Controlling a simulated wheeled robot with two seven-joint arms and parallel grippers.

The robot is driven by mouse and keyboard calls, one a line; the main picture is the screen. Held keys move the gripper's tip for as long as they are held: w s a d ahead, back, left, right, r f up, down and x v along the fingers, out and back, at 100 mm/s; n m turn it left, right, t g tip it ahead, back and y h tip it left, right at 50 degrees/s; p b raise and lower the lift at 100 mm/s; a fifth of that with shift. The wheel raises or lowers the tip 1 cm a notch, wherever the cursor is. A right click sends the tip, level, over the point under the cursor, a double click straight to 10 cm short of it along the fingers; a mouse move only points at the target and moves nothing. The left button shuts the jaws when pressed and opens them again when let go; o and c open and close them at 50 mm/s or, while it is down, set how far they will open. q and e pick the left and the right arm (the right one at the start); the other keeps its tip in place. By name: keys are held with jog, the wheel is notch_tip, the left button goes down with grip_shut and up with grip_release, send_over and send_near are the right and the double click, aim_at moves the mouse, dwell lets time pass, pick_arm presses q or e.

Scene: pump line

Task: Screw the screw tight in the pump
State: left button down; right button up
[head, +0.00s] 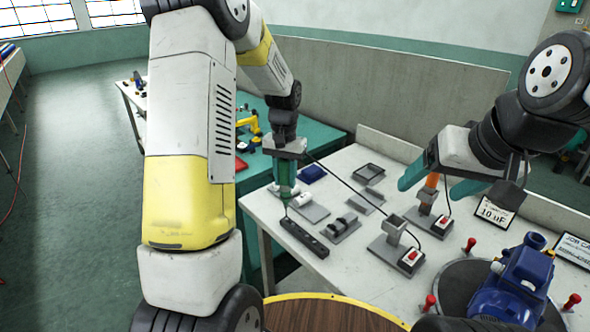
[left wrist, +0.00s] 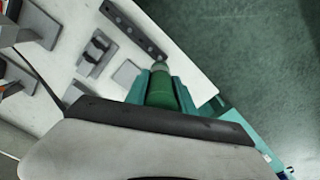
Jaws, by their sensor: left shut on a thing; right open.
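My left gripper (head: 285,172) is shut on a green cylindrical tool (head: 285,185), which points down and looks like a powered screwdriver. The tool also shows between the teal fingers in the left wrist view (left wrist: 161,92). Its tip is over or near the end of a dark strip with holes (head: 304,238); I cannot tell whether they touch. My right gripper (head: 437,182) is open, with its fingers around or in front of an orange tool (head: 432,181) above a grey stand. The blue pump (head: 520,272) is at the lower right. No screw can be made out.
The white table (head: 350,270) carries grey stands with red switches (head: 410,258), a grey holder (head: 342,228), shallow trays (head: 369,172) and a blue block (head: 312,173). Red-topped posts (head: 430,302) surround the pump. A cable runs from the tool across the table.

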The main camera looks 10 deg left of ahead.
aim_at(286, 164)
pick_arm(q)
jog(key=shift+f, duration=0.3)
dwell(0.5)
dwell(0.4)
jog(key=shift+r, duration=2.5)
jog(key=shift+d, duration=0.1)
